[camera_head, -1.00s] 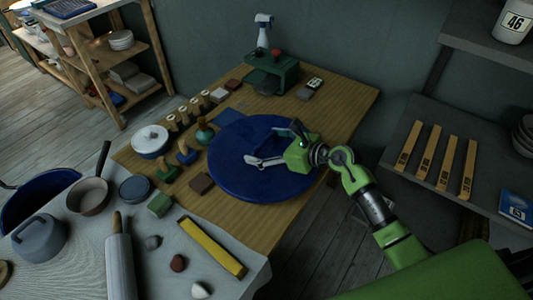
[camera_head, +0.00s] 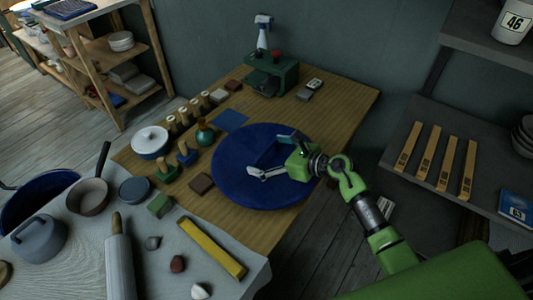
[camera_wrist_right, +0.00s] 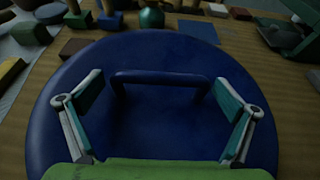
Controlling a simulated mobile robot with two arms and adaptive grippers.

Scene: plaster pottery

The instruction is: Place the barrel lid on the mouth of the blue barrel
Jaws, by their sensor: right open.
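The barrel lid (camera_head: 240,185) is a large dark blue disc with a bar handle. It appears to lie flat on the wooden table near its right edge. In the right wrist view the lid (camera_wrist_right: 160,140) fills most of the picture, with its handle (camera_wrist_right: 160,78) running across. My right gripper (camera_head: 272,160) is over the lid at the handle. Its fingers are spread wide in the wrist view (camera_wrist_right: 155,100), one toward each end of the handle, apart from it. A round dark blue vessel (camera_head: 40,190), perhaps the barrel, is partly cut off at the left edge. My left gripper is not visible.
A white lidded pot (camera_head: 150,140), wooden-handled stamps and a teal vase (camera_head: 204,133) crowd the table left of the lid. A green machine (camera_head: 270,75) stands behind. A grey surface at front left holds a pan (camera_head: 88,197), yellow bar (camera_head: 212,248) and rolling pin (camera_head: 119,265).

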